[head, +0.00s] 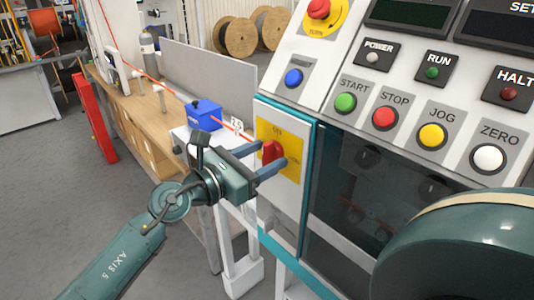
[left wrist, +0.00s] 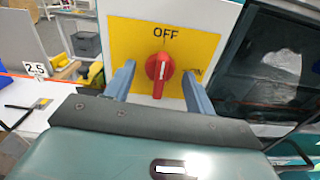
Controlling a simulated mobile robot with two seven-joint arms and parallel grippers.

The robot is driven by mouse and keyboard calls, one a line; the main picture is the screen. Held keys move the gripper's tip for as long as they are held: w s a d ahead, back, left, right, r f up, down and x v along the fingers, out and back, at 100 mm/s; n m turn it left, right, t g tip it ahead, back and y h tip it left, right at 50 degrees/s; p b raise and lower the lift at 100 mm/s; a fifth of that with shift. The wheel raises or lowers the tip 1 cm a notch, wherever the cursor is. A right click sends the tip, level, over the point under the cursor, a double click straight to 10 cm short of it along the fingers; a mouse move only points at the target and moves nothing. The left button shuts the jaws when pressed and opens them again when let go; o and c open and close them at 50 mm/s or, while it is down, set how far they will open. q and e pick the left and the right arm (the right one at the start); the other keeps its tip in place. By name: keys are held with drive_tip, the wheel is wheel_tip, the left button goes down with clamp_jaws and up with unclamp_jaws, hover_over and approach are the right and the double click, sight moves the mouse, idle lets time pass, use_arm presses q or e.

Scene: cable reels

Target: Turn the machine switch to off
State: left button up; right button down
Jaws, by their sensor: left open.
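The red rotary switch (head: 272,152) sits on a yellow plate (head: 291,146) on the front of the machine's white side panel. In the left wrist view the switch (left wrist: 160,68) has a white line on its handle. The handle stands roughly upright there, with the line toward the word OFF above it. Another label to its right is partly covered. My left gripper (head: 273,154) is open, with one blue-grey finger on each side of the switch. The left wrist view shows gaps between the fingers and the handle. My right gripper is not in view.
The machine's button panel (head: 411,112) rises to the right of the switch. A dark glass window (head: 335,195) lies below the panel. A blue box (head: 204,114) stands on a bench at the left. Wooden reels (head: 236,37) stand behind. Grey floor is open at lower left.

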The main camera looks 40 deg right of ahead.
use_arm(q)
drive_tip(key=a, duration=0.7)
drive_tip(key=shift+s, duration=0.25)
drive_tip(key=shift+a, duration=0.1)
idle(0.4)
